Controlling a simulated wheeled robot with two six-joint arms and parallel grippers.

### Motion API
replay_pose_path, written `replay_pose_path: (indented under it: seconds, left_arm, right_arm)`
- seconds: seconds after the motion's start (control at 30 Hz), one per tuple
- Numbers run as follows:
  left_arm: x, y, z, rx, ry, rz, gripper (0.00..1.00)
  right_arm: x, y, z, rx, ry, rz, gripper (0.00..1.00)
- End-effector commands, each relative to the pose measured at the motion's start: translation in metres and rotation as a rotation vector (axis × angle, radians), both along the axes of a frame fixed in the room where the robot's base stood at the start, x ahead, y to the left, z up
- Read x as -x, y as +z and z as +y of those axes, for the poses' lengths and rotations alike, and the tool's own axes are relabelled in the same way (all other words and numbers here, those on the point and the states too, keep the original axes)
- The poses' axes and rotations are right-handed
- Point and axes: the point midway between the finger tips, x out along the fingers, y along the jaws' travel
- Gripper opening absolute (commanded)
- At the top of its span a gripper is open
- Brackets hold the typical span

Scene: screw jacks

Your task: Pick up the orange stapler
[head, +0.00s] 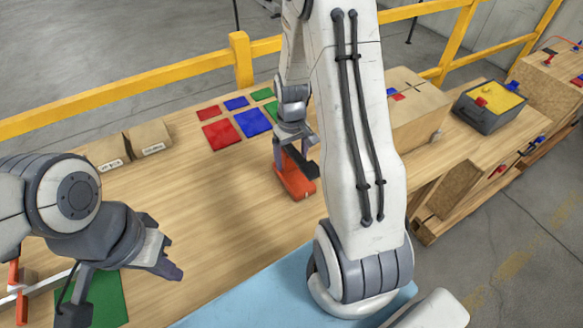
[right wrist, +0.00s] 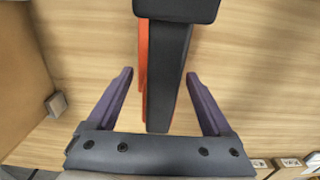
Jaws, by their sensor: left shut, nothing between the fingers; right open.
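The orange stapler (head: 296,183) is on the wooden table, below my right gripper (head: 297,160) in the head view. Its upper end is partly hidden by that gripper. In the right wrist view the stapler (right wrist: 165,80) shows a dark top with an orange edge. It lies between the two spread fingers of my right gripper (right wrist: 160,90), with a visible gap on each side. My right gripper is open and holds nothing. My left gripper (head: 170,268) is shut and empty, at the lower left of the head view, well away from the stapler.
Red, blue and green squares (head: 253,122) lie behind the stapler. Small cardboard boxes (head: 130,143) stand at the left back. A larger cardboard box (head: 418,112) and a grey bin with yellow contents (head: 488,108) are at right. The table left of the stapler is clear.

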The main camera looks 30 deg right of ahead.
Motion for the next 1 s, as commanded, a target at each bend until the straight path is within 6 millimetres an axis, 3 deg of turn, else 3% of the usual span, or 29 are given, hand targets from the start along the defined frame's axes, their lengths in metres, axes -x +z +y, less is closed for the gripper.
replay_pose_path:
  seconds: [0.2,0.43,0.47,0.67,1.0]
  left_arm:
    - [0.0,0.005,0.0,0.0,0.0,0.0,0.0]
    - [0.0,0.004,0.0,0.0,0.0,0.0,0.0]
    - [0.0,0.004,0.0,0.0,0.0,0.0,0.0]
    - [0.0,0.004,0.0,0.0,0.0,0.0,0.0]
    - [0.0,0.004,0.0,0.0,0.0,0.0,0.0]
  right_arm:
    - [0.001,-0.023,0.0,0.0,0.0,0.002,0.85]
    - [0.0,-0.025,0.0,0.001,0.0,-0.001,0.85]
    - [0.0,-0.025,0.0,0.001,0.0,-0.001,0.77]
    - [0.0,-0.024,0.0,0.001,0.0,-0.001,0.01]
    - [0.0,-0.024,0.0,0.001,-0.001,-0.001,0.0]
